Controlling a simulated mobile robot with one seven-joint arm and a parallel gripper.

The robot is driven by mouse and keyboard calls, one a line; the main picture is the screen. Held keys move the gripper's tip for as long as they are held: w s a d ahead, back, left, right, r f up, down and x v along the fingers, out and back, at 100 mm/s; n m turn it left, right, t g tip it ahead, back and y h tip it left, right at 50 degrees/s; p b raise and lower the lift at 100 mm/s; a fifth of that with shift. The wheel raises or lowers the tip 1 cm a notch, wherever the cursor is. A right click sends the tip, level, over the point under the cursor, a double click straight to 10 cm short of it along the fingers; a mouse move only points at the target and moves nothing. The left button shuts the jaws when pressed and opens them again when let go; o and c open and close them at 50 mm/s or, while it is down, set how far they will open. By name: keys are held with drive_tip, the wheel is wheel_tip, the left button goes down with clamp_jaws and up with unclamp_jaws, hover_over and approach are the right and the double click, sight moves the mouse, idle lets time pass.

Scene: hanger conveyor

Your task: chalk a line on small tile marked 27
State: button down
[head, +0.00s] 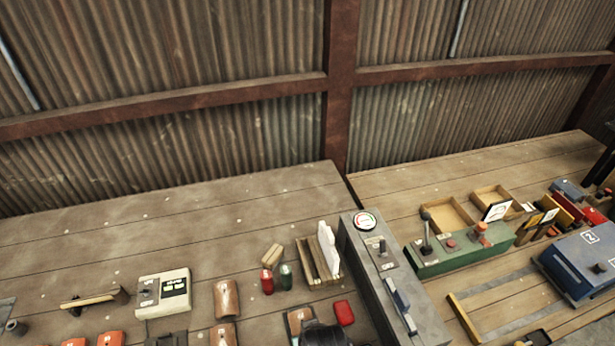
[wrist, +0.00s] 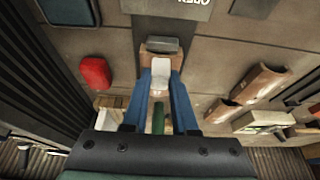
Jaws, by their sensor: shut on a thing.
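My gripper (wrist: 161,75) has blue fingers and is shut on a small pale piece (wrist: 161,77), which may be the chalk. A grey block (wrist: 160,45) shows just past the fingertips; I cannot tell whether it touches the piece. In the head view my dark gripper (head: 322,334) is at the bottom edge, over or beside a small terracotta tile (head: 297,318) that it partly hides. More terracotta tiles lie to the left, one upper (head: 227,298) and one lower (head: 223,335). Tiles also show at right in the wrist view (wrist: 259,82). I cannot read 27 on any tile.
A red box (head: 343,313) lies just right of my gripper. Red (head: 267,281) and green (head: 286,277) bottles and a wooden rack (head: 313,263) stand behind it. A grey control panel (head: 372,270) is to the right. The bench's back left is clear.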

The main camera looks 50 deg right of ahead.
drive_tip(key=shift+w+f, duration=0.1)
idle(0.4)
drive_tip(key=shift+w+d+b, duration=0.35)
drive_tip(key=shift+w+d, duration=0.05)
drive_tip(key=shift+w, duration=0.1)
drive_tip(key=shift+s+a, duration=0.1)
drive_tip(key=shift+s, duration=0.05)
drive_tip(key=shift+s+a+f+p, duration=0.1)
drive_tip(key=shift+s+a+p, duration=0.3)
drive_tip(key=shift+s+p, duration=0.25)
drive_tip(key=r+p, duration=0.7)
drive_tip(key=shift+w+d+r, duration=0.1)
drive_tip(key=shift+w+r, duration=0.1)
idle(0.4)
